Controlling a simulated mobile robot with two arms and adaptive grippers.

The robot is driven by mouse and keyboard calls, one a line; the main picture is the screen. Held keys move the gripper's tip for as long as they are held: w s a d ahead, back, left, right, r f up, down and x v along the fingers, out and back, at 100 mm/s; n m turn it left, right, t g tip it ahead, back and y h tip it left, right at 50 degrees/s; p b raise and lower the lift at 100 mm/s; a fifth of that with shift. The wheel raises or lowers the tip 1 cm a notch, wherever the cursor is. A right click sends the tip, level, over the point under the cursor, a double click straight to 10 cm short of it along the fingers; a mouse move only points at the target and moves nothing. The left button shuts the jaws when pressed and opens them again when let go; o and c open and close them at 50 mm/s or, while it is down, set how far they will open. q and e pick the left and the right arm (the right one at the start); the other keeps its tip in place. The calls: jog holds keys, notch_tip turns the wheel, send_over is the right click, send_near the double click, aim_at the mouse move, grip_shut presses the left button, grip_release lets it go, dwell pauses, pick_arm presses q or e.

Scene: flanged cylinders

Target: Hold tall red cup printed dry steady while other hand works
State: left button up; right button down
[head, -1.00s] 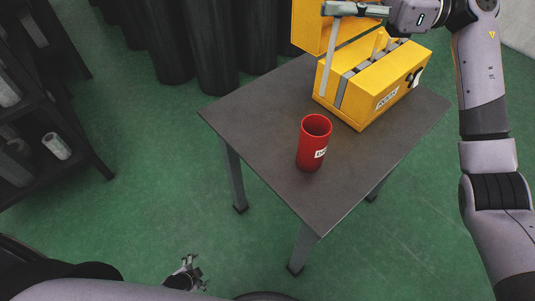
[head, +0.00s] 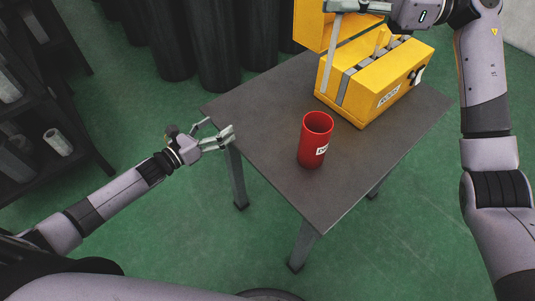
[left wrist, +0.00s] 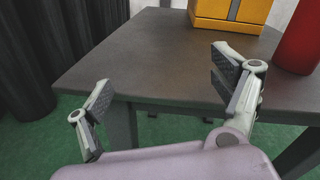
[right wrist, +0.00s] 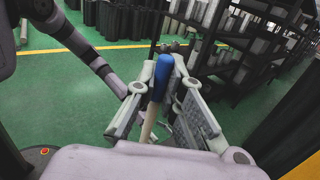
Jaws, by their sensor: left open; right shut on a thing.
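The tall red cup (head: 314,138) stands upright and open-topped on the dark table, with a white label partly turned away, its print too small to read fully. Part of it shows at the right edge of the left wrist view (left wrist: 298,40). My left gripper (head: 221,130) is open and empty at the table's left edge, left of the cup and apart from it. My right gripper (head: 352,8) is at the top, above the yellow box, far from the cup. It is shut on a blue-ended stick (right wrist: 162,76), seen in the right wrist view.
The yellow box (head: 372,84) with grey bands and a raised lid (head: 325,28) stands behind the cup. The dark table (head: 270,110) is bare between my left gripper and the cup. A shelf rack (head: 35,90) stands at left; dark cylinders (head: 215,50) stand behind.

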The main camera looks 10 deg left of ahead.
aim_at(313, 144)
pick_arm(q)
jog(key=s+d+r+m+h, duration=0.1)
jog(key=d, duration=0.2)
jog(key=s+d+m+g+h, duration=0.1)
jog(key=d+m, duration=0.1)
jog(key=d, duration=0.1)
jog(key=s+d+r+m+g+h, duration=0.1)
jog(key=d+h, duration=0.1)
jog(key=d, duration=0.2)
jog(key=shift+s+r+m, duration=0.3)
jog(key=s+d+m+g, duration=0.1)
jog(key=d, duration=0.1)
jog(key=s+d+r+m+g+h, duration=0.1)
jog(key=s+d, duration=0.1)
jog(key=s+d+m+g+h, duration=0.1)
jog(key=s+d+m, duration=0.1)
jog(key=d, duration=0.1)
jog(key=shift+r, duration=0.3)
jog(key=shift+d+g, duration=0.35)
jog(key=shift+g, duration=0.05)
jog(key=x, duration=1.1)
jog(key=shift+w+d+r, duration=0.15)
jog(key=shift+w, duration=0.05)
jog(key=shift+c, duration=0.6)
jog(key=c, duration=1.4)
